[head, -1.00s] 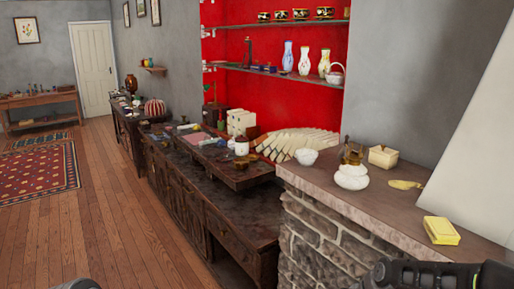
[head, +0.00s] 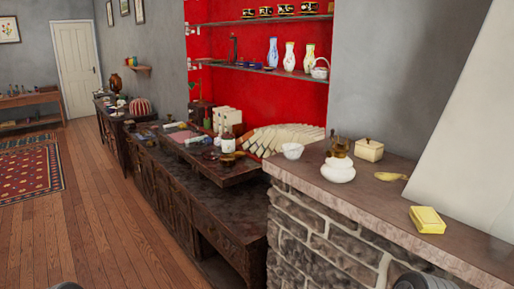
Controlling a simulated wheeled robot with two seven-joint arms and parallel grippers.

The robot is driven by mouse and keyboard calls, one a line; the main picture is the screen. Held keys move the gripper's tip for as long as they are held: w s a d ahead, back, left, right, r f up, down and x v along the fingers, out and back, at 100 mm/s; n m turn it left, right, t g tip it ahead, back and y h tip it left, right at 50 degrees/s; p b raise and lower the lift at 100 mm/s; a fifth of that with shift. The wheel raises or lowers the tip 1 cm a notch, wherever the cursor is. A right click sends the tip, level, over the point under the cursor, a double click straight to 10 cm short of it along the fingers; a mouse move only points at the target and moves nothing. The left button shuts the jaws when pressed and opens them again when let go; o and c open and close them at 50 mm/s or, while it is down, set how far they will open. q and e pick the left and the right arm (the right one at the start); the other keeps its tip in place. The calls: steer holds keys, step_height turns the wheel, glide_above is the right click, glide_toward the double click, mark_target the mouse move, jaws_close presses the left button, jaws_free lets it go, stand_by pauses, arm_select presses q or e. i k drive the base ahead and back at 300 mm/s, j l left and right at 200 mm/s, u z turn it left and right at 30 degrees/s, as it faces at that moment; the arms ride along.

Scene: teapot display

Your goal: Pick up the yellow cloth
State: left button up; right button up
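The yellow cloth (head: 427,219) looks like a small, thick folded block. It lies on the stone mantel (head: 455,246) at the right, near its front edge and next to the white sloping chimney face. Nothing is touching it. Neither of my grippers can be made out; only a grey ridged part of my arm shows at the bottom edge, below the cloth, and a small dark part at the bottom left.
On the mantel, left of the cloth, are a curved yellowish object (head: 391,177), a lidded cream box (head: 369,150) and a white rounded pot (head: 337,170). A white bowl (head: 292,151) stands near its left end. A dark cluttered cabinet (head: 160,178) runs leftward.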

mark_target(426, 220)
steer(key=k+l, duration=0.3)
steer(key=z, duration=2.45)
steer(key=l, duration=0.05)
